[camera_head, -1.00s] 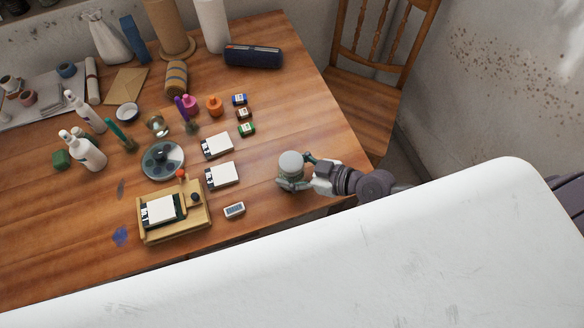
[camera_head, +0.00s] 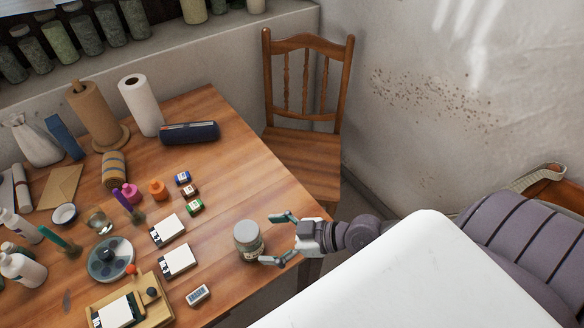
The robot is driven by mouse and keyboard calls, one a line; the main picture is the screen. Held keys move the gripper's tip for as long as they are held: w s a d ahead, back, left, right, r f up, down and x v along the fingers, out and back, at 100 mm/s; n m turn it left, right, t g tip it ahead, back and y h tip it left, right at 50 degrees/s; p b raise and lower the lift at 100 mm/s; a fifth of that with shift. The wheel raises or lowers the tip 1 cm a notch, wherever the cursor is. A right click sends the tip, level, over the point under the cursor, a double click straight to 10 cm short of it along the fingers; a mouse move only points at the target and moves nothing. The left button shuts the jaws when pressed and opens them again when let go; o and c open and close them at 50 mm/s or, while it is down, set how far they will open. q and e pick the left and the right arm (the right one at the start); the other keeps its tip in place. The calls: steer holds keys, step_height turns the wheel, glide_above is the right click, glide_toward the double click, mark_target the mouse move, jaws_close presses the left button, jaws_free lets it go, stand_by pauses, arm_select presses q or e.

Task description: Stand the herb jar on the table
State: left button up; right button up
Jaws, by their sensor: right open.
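The herb jar (camera_head: 248,241), a glass jar with a pale grey-green lid, stands upright on the wooden table (camera_head: 232,166) near its right edge. My right gripper (camera_head: 272,238) is open just to the right of the jar, with its two fingers spread and pointing left toward it. The jar is not between the closed fingers; the lower fingertip is close to the jar's base, and I cannot tell whether it touches. My left gripper is not in view.
White-topped pads (camera_head: 176,261) and a small digital timer (camera_head: 199,295) lie left of the jar. Small colored boxes (camera_head: 190,191) and a dark blue case (camera_head: 189,132) lie farther back. A wooden chair (camera_head: 303,110) stands beyond the table's right edge. Bare tabletop lies behind the jar.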

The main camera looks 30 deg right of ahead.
steer(key=b+v, duration=0.1)
steer(key=v, duration=0.5)
steer(key=shift+d+r, duration=0.1)
steer(key=shift+s, duration=0.1)
stand_by(0.5)
